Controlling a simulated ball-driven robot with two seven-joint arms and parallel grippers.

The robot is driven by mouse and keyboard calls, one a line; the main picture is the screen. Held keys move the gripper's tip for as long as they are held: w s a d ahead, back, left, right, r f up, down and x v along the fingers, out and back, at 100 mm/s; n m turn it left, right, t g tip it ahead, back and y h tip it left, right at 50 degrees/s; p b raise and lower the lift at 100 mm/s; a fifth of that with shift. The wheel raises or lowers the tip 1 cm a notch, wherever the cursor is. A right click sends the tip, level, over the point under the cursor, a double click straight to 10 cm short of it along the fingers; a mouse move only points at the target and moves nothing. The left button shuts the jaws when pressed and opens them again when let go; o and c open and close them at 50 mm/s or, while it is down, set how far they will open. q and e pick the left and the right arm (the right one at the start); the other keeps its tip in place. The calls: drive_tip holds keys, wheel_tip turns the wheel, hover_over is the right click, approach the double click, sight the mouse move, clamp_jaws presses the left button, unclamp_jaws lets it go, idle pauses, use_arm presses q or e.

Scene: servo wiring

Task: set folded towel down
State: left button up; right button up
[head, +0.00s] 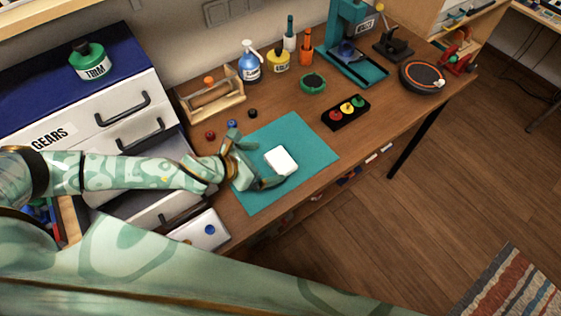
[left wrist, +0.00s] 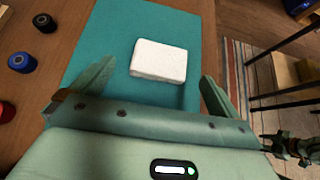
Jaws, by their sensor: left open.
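A white folded towel (head: 281,160) lies on the teal mat (head: 305,143) on the wooden workbench. In the left wrist view the towel (left wrist: 159,60) sits flat on the mat (left wrist: 105,38), just ahead of the fingers. My left gripper (head: 258,165) is open, and its fingers stand apart on either side of the towel's near end. In the left wrist view a gap shows between the towel and both fingers of the gripper (left wrist: 152,82).
Small red, blue and black spools (head: 231,124) lie left of the mat. A black tray with coloured discs (head: 346,112) lies to its right. A wooden toolbox (head: 212,98), bottles and a teal press (head: 351,45) stand behind. A drawer cabinet (head: 80,120) is at the left.

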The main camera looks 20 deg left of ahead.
sight(279, 161)
use_arm(q)
drive_tip(key=shift+w+d+f, duration=0.35)
drive_tip(key=shift+w+f, duration=0.05)
drive_tip(key=shift+f, duration=0.05)
drive_tip(key=b+x, duration=0.1)
drive_tip(key=x, duration=0.3)
drive_tip(key=shift+s+f, duration=0.1)
drive_tip(key=shift+d+f, duration=0.15)
drive_tip(key=shift+d, duration=0.05)
use_arm(e)
drive_tip(key=shift+s+a+f, duration=0.1)
drive_tip(key=shift+s+f, duration=0.05)
drive_tip(key=shift+f, duration=0.65)
use_arm(q)
drive_tip(key=c, duration=1.1)
